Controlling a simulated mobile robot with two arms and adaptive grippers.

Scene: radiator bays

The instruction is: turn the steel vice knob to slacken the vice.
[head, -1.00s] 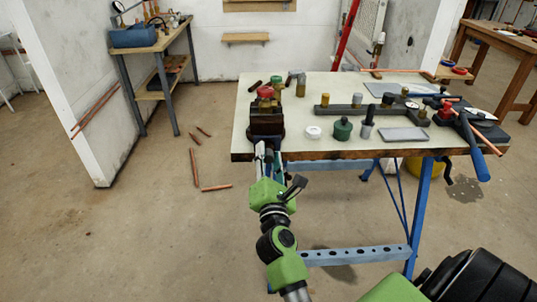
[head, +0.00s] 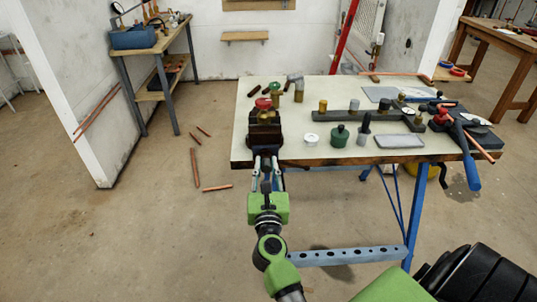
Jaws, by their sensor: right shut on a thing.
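The dark vice (head: 265,135) stands at the front left corner of the pale-topped workbench (head: 300,118). A fitting with a red cap (head: 263,103) is at its top. My right gripper (head: 266,165) reaches up to the front of the vice, just below the bench edge. Its two fingers are shut on the steel vice knob, which is mostly hidden between them. How far the vice jaws stand apart is too small to tell. My left gripper is out of view.
A dark bar (head: 370,115) with brass fittings, a green pot (head: 339,136), a white ring (head: 311,140) and a grey block (head: 399,141) lie right of the vice. A blue-handled tool (head: 470,170) overhangs the right edge. Copper pipes (head: 194,165) lie on the floor at left.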

